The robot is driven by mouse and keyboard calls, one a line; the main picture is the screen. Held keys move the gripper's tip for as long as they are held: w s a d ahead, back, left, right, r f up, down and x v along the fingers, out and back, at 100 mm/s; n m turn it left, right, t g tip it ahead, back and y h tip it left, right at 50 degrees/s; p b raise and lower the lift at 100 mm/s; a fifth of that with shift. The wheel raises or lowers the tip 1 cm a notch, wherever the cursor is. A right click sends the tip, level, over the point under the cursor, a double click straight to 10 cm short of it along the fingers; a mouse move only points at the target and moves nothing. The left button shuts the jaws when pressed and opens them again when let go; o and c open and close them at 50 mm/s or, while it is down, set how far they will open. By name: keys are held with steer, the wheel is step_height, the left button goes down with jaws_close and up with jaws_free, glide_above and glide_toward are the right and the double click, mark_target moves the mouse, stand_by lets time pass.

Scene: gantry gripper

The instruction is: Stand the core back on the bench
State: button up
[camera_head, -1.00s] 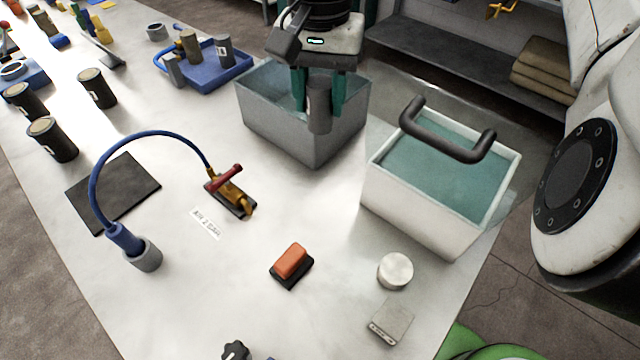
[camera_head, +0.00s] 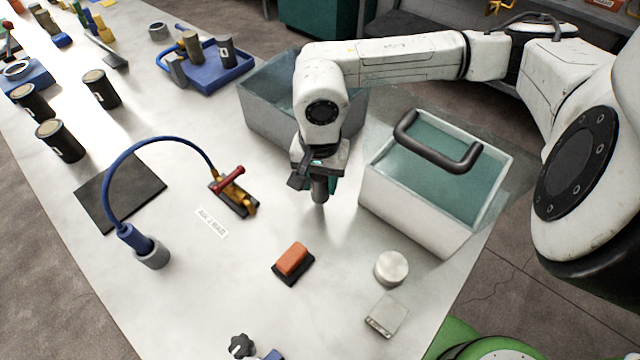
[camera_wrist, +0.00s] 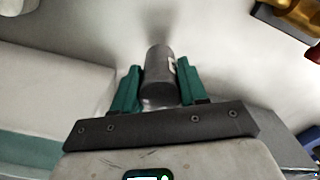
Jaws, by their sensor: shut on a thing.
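The core is a dark grey cylinder (camera_head: 319,189) with a white label that shows in the wrist view (camera_wrist: 158,78). My gripper (camera_wrist: 160,88) has its green fingers shut on the core, one on each side. In the head view my gripper (camera_head: 318,183) is low over the bench (camera_head: 345,290), in front of the grey tank (camera_head: 285,130) and left of the white tank (camera_head: 415,208). The core points down, close to upright. Whether its lower end touches the bench is hard to tell.
An orange-topped block (camera_head: 292,261) lies just in front of the core. A brass valve with a red handle (camera_head: 232,190) is to the left, with a blue hose (camera_head: 105,168). A pale disc (camera_head: 391,268) is to the right. Bare bench lies between them.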

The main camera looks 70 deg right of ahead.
mark_target(320, 189)
steer(key=shift+f, duration=1.35)
steer(key=shift+f, duration=0.2)
steer(key=o, duration=1.2)
steer(key=shift+r, duration=0.1)
steer(key=shift+r, duration=0.1)
steer(key=shift+r+p, duration=0.2)
steer(key=shift+p, duration=0.15)
step_height(320, 189, up, 12)
steer(key=shift+f+b, duration=0.15)
steer(key=shift+b, duration=1.05)
